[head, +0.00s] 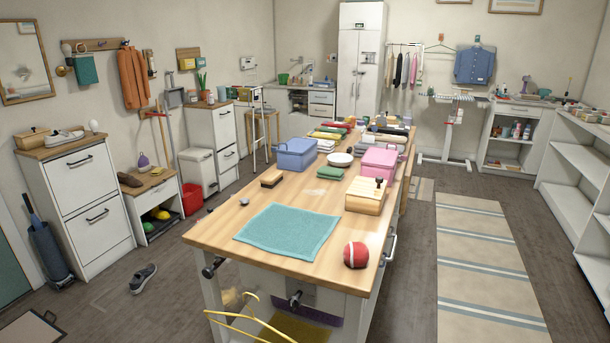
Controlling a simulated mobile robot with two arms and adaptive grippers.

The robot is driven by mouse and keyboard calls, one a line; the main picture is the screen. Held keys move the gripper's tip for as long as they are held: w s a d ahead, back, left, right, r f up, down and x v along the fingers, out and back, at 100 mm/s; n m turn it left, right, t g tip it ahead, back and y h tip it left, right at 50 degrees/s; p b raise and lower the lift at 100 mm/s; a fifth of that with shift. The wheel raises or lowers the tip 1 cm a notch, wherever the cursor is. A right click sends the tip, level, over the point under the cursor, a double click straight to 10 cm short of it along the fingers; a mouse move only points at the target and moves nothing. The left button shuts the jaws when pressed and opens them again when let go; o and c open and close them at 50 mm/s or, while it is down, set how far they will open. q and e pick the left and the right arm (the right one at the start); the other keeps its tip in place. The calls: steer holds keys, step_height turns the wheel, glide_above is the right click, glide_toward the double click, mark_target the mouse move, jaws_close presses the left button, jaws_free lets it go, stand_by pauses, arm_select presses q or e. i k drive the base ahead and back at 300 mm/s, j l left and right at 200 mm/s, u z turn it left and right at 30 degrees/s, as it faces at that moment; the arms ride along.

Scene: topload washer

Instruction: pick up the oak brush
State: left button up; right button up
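A small brush-like block (271,180) with a light wooden top and a dark underside lies on the left side of the long wooden table (215,228). It is the thing in view that best fits the oak brush. It lies behind the teal cloth and in front of the blue bin, with bare wood around it. Nothing is touching it that I can see. Neither of my grippers shows in the head view.
A teal cloth (288,232) lies flat on the table's near half. A red ball (355,255) sits near the front right corner. A wooden box (365,197), pink box (380,161) and blue bin (295,155) stand farther back. A yellow wire object (245,322) is below the front edge.

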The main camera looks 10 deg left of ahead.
mark_target(273, 177)
steer(key=i+j+z, duration=0.1)
steer(key=j, duration=0.25)
steer(key=i+j+z, duration=0.1)
steer(key=j, duration=0.25)
steer(key=i+j+z, duration=0.1)
steer(key=i+j, duration=0.15)
steer(key=j, duration=0.15)
steer(key=i+j+z, duration=0.1)
steer(key=j, duration=0.25)
steer(key=i+j+z, duration=0.1)
steer(key=j, duration=0.3)
steer(key=i+j+z, duration=0.1)
steer(key=j, duration=0.3)
